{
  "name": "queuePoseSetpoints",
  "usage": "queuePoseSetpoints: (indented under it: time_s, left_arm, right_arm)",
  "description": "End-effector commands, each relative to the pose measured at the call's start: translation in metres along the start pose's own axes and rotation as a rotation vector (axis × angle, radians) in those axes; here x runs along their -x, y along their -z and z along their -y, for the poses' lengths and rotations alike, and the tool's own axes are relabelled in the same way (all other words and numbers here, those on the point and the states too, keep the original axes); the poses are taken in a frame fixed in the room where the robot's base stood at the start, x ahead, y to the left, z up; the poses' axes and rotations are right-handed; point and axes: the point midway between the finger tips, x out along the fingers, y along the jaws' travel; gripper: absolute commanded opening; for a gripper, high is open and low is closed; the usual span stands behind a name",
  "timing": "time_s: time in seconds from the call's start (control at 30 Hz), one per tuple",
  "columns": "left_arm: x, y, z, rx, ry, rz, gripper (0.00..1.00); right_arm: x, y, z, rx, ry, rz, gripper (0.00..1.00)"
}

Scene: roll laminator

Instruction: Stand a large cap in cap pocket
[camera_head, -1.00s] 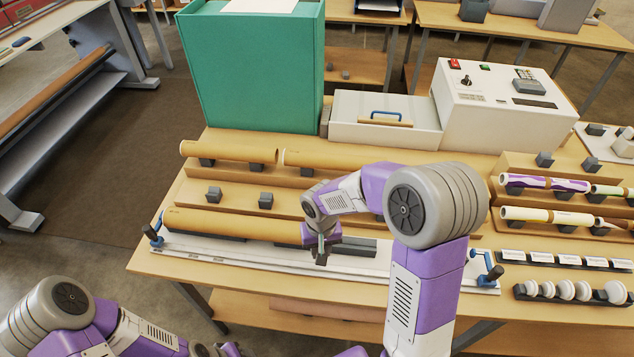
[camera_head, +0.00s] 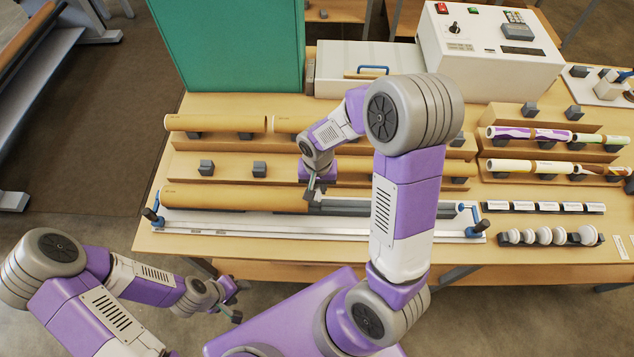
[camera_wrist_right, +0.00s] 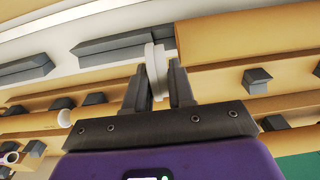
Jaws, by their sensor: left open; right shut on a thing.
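My right gripper (camera_head: 312,192) is over the wooden table, beside the right end of a large tan tube (camera_head: 235,198). In the right wrist view the gripper (camera_wrist_right: 157,85) is shut on a white cap (camera_wrist_right: 155,68), held on edge between the fingers. The cap is close to the end of the tan tube (camera_wrist_right: 240,38); I cannot tell whether they touch. The cap is not clear in the head view. A black rack (camera_head: 515,240) at the table's front right holds several white caps (camera_head: 544,236). My left gripper (camera_head: 238,301) is open and empty, in front of the table.
A white cutting rail (camera_head: 330,229) with blue-handled ends runs along the front edge. Other tan tubes (camera_head: 215,123) lie on raised wooden steps behind. A green box (camera_head: 228,45) and a white machine (camera_head: 490,50) stand at the back. A label strip (camera_head: 545,207) lies behind the cap rack.

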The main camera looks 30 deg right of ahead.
Motion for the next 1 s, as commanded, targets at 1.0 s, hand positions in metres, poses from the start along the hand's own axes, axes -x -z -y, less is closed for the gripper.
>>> queuePoseSetpoints:
  time_s: [1.0]
  left_arm:
    - [-0.051, 0.003, 0.019, 0.000, 0.000, -0.001, 0.52]
  right_arm:
    - [-0.069, 0.000, 0.000, 0.001, 0.001, -0.001, 0.00]
